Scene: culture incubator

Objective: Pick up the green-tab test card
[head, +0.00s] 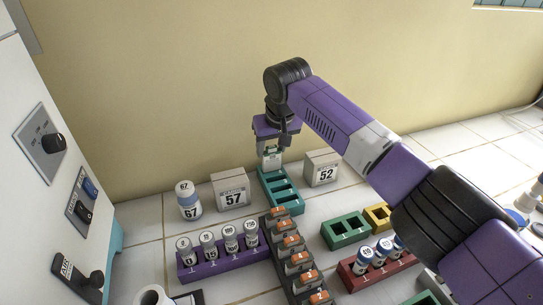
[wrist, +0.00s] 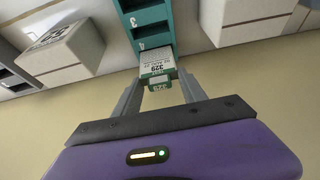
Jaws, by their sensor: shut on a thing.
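The green-tab test card (wrist: 159,70) is white with a green label band and reads 329 in the wrist view. My gripper (wrist: 160,87) is shut on it, with one finger on each side of the card. In the head view my gripper (head: 271,160) points down at the far end of the teal rack (head: 282,192), with the white card (head: 271,151) between its fingers. In the wrist view the card is at the end of the teal rack (wrist: 149,27), near the slot marked 4. I cannot tell whether its lower end is still inside the slot.
Boxes marked 57 (head: 230,190) and 52 (head: 322,168) flank the teal rack. A jar marked 67 (head: 188,201), a purple vial rack (head: 222,262), a dark rack with orange-topped items (head: 293,262), a green rack (head: 346,230) and a red rack (head: 378,272) stand nearby.

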